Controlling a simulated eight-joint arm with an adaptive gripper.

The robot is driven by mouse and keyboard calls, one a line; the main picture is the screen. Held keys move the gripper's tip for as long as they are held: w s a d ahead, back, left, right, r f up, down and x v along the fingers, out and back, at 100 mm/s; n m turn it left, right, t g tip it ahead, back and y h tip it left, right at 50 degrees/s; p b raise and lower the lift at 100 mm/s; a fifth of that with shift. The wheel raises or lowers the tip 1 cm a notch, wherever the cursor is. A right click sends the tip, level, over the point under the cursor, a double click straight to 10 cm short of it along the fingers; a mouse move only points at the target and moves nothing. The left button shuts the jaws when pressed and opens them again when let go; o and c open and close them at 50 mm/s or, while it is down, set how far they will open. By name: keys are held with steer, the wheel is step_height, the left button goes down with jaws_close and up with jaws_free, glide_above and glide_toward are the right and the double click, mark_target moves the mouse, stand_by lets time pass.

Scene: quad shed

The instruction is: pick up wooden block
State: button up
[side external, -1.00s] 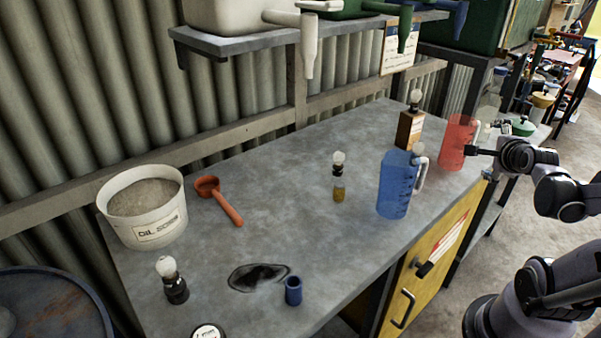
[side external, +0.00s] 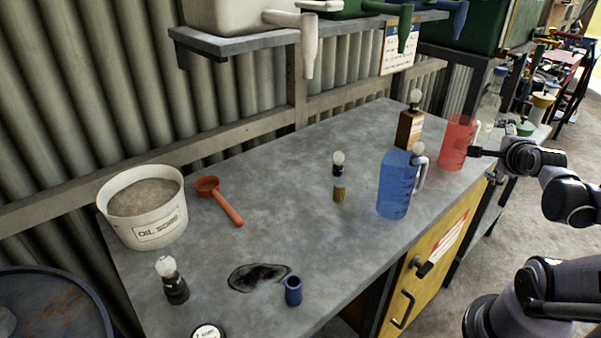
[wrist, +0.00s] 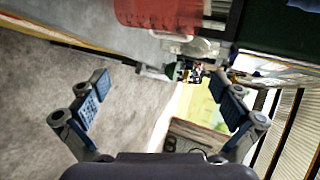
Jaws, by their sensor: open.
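My gripper (side external: 476,152) is at the right edge of the grey workbench (side external: 290,215), beside the red measuring jug (side external: 454,145) in the side view. In the wrist view my gripper (wrist: 163,90) has its two blue-padded fingers wide apart with nothing between them.
A white tub (side external: 150,212), an orange scoop (side external: 226,205) and a blue cup (side external: 293,291) are farther left. The bench middle is mostly clear.

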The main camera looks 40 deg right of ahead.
steer(key=c, duration=0.9)
steer(key=shift+o, duration=0.2)
